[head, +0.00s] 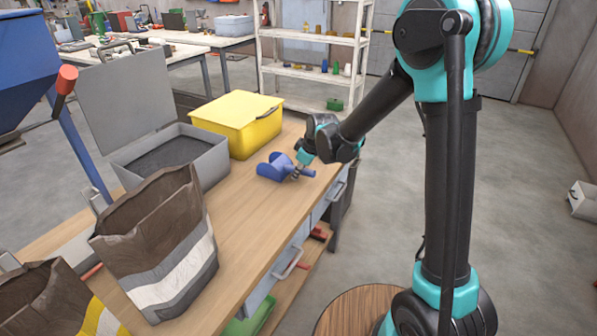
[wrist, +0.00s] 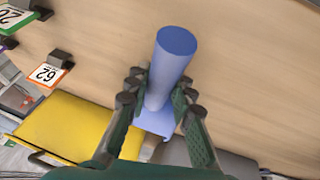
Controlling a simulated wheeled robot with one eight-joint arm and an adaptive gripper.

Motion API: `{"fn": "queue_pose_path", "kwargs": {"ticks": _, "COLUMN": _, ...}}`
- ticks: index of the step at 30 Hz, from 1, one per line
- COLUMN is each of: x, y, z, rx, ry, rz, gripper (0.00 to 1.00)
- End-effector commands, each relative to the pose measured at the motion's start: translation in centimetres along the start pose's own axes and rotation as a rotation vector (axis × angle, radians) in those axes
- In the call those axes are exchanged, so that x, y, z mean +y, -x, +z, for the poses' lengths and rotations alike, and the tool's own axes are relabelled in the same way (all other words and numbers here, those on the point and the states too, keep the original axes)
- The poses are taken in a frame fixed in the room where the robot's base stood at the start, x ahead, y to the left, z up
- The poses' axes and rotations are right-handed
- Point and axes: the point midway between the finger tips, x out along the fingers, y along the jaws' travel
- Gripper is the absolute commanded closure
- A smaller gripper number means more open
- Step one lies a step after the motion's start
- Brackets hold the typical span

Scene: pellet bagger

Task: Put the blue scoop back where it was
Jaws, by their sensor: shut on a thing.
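The blue scoop (head: 270,170) is at the right edge of the wooden workbench, in front of the yellow box. It lies on the bench top or just above it; I cannot tell which. My gripper (head: 298,167) is shut on the scoop's handle. In the wrist view the round handle of the scoop (wrist: 176,45) stands between the two fingers of my gripper (wrist: 160,93), its end towards the camera. The scoop's bowl is partly hidden behind the fingers there.
Open brown bags (head: 160,250) stand at the front left. Bare bench top (head: 240,210) lies between. A white shelf (head: 310,72) stands beyond.

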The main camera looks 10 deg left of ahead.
Motion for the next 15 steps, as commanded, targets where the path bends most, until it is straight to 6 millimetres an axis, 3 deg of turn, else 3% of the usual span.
{"fn": "queue_pose_path", "kwargs": {"ticks": 7, "x": -0.05, "y": -0.19, "z": 0.09, "rx": 0.000, "ry": 0.000, "rz": 0.000, "gripper": 1.00}}
{"fn": "queue_pose_path", "kwargs": {"ticks": 8, "x": -0.05, "y": -0.15, "z": 0.08, "rx": 0.000, "ry": 0.000, "rz": 0.000, "gripper": 0.74}}
{"fn": "queue_pose_path", "kwargs": {"ticks": 12, "x": -0.04, "y": -0.14, "z": 0.07, "rx": 0.000, "ry": 0.000, "rz": 0.000, "gripper": 0.57}}
{"fn": "queue_pose_path", "kwargs": {"ticks": 15, "x": -0.04, "y": -0.13, "z": 0.07, "rx": 0.000, "ry": 0.000, "rz": 0.000, "gripper": 0.57}}
